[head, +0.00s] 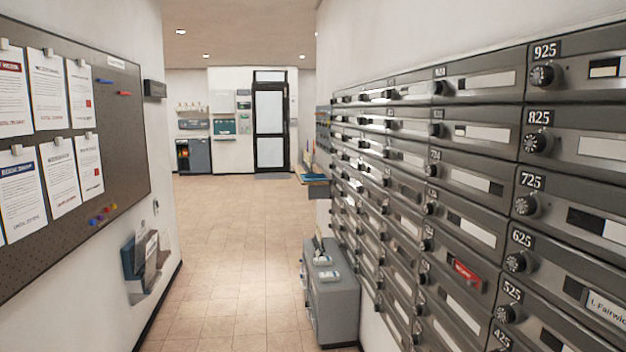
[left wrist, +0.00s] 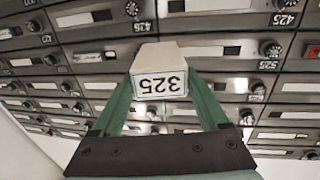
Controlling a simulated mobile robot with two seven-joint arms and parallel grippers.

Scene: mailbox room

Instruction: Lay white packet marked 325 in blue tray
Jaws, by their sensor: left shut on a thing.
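The white packet marked 325 (left wrist: 158,84) is in the left wrist view, with its number upside down there. My left gripper (left wrist: 160,76) is shut on it, one green finger at each side. The packet is held in front of the mailbox wall; I cannot tell if it touches anything. Neither gripper shows in the head view. A small blue tray-like thing (head: 313,181) sits on a ledge beyond the mailboxes in the head view. It is too small and too edge-on to tell what lies in it.
Grey mailboxes (head: 472,182) with dials line the right wall. A grey cabinet (head: 338,300) with small things on top stands below them. A pinboard (head: 115,150) and a wall holder with folders (head: 143,262) are at left. The tiled floor (head: 235,225) is clear towards a dark-framed door (head: 270,125).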

